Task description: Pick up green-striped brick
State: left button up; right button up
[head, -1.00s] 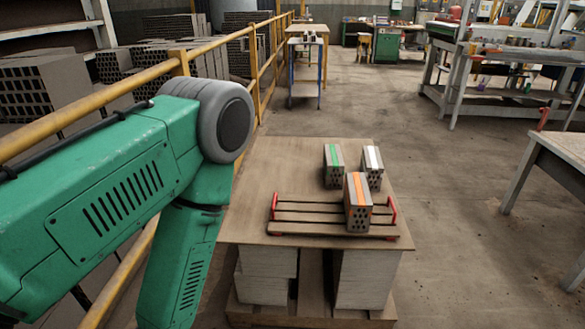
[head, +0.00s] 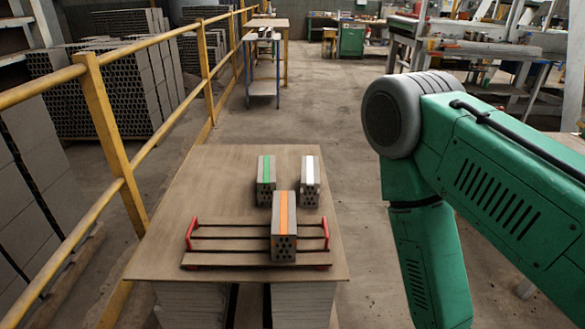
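The green-striped brick (head: 266,180) is a grey hollow brick with a green stripe along its top. It stands on the table (head: 180,205), behind the wooden rack (head: 225,262) with red end handles. A white-striped brick (head: 310,182) stands just to its right, with a small gap. An orange-striped brick (head: 284,228) sits on the rack, nearer to me. My green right arm comes in from the right, beside the table, and its gripper is below the picture. My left arm and gripper are out of view.
A yellow railing (head: 100,120) runs along the left of the table, with stacks of hollow bricks (head: 110,95) behind it. The table's left part is bare. A blue-legged workbench (head: 262,60) stands farther back, and open floor lies right of the table.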

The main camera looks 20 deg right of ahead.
aim_at(266, 184)
jog(key=i+l, duration=0.1)
jog(key=l, duration=0.3)
jog(key=i+l, duration=0.15)
jog(key=l, duration=0.3)
jog(key=i+l, duration=0.1)
jog(key=l, duration=0.3)
jog(key=i+l, duration=0.1)
jog(key=l, duration=0.35)
jog(key=i+l, duration=0.15)
jog(key=l, duration=0.25)
jog(key=i+l, duration=0.1)
jog(key=l, duration=0.35)
jog(key=i+l, duration=0.1)
jog(key=l, duration=0.3)
jog(key=i+l, duration=0.1)
jog(key=l, duration=0.35)
